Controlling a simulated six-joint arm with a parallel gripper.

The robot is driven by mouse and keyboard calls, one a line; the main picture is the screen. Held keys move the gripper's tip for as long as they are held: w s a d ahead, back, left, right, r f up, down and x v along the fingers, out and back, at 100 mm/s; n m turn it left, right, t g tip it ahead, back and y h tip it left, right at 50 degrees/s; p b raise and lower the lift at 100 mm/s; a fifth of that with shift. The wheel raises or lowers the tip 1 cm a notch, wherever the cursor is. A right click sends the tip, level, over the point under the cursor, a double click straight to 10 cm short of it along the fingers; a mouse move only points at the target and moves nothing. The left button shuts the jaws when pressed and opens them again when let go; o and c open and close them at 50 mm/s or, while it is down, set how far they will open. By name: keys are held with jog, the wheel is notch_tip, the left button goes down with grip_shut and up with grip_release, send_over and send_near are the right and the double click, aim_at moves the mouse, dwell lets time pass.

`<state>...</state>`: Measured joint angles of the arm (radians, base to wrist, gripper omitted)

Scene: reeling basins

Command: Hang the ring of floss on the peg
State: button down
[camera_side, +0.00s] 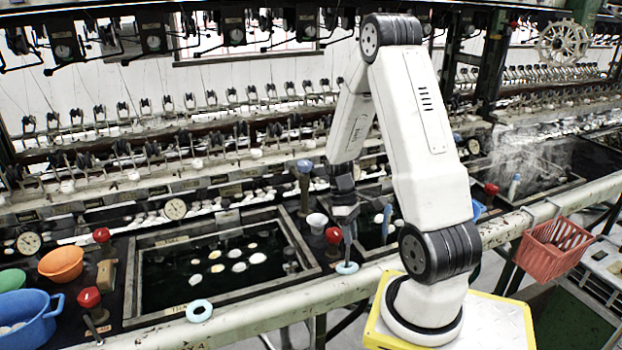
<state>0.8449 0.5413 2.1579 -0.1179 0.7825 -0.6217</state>
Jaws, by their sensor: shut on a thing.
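A pale blue ring of floss (346,268) is at the front edge of the basin bench, directly below my dark gripper (346,238), which points straight down. My gripper is shut on the ring. A narrow blue-grey upright shape runs from my gripper to the ring; I cannot tell whether it is a finger or a peg. Another pale blue ring (199,311) lies flat on the front rail at the left. A blue upright piece (386,222) stands to the right of my gripper; I cannot tell whether it is the peg.
A dark water basin (165,285) with several pale cocoons is left of my gripper. Red-knobbed levers (333,236) and a white cup (317,221) stand close by. Orange (61,264) and blue (25,320) bowls are far left. A red basket (552,250) hangs at the right.

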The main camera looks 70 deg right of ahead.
jog(key=shift+x, duration=1.2)
jog(key=c, duration=0.5)
grip_release()
jog(key=shift+c, duration=0.2)
jog(key=shift+o, duration=0.9)
jog(key=shift+w, duration=0.1)
jog(key=shift+w+a, duration=0.1)
jog(key=shift+r, duration=0.1)
jog(key=v, duration=1)
jog(key=shift+s+d, duration=0.2)
jog(key=shift+d, duration=0.2)
